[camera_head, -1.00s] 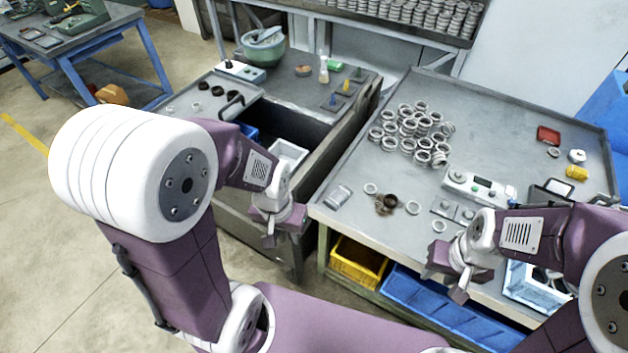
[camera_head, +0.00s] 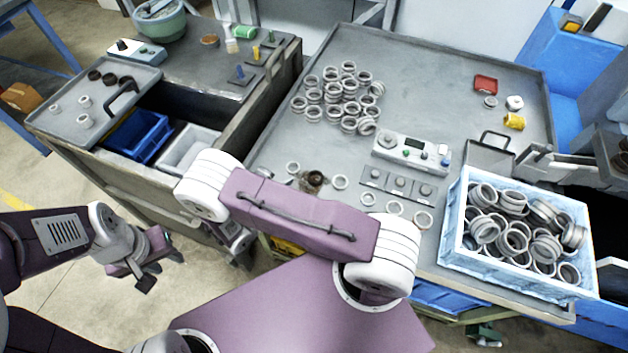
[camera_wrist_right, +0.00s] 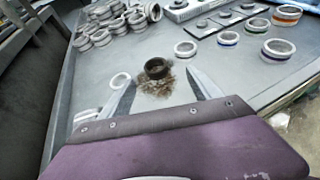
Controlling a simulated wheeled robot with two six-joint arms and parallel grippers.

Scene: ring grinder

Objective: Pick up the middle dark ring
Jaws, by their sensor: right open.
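Three dark rings lie in a row on the grey tray of the left bench in the head view; the middle dark ring (camera_head: 109,78) sits between the other two (camera_head: 94,75) (camera_head: 126,82). Another dark ring (camera_head: 314,180) lies on brown debris on the right table. It shows in the right wrist view (camera_wrist_right: 157,68), ahead of and between my right fingertips. My right gripper (camera_wrist_right: 163,80) is open and empty; in the head view it is largely hidden by its arm. My left gripper (camera_head: 160,269) is open and empty beside the left bench, over the floor.
Pale rings (camera_head: 84,101) share the tray. Its handle (camera_head: 122,98) stands near the dark rings. Blue (camera_head: 138,135) and grey (camera_head: 190,150) bins sit in the bench opening. A ring pile (camera_head: 338,95), a control box (camera_head: 411,152) and a full blue crate (camera_head: 450,235) occupy the right table.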

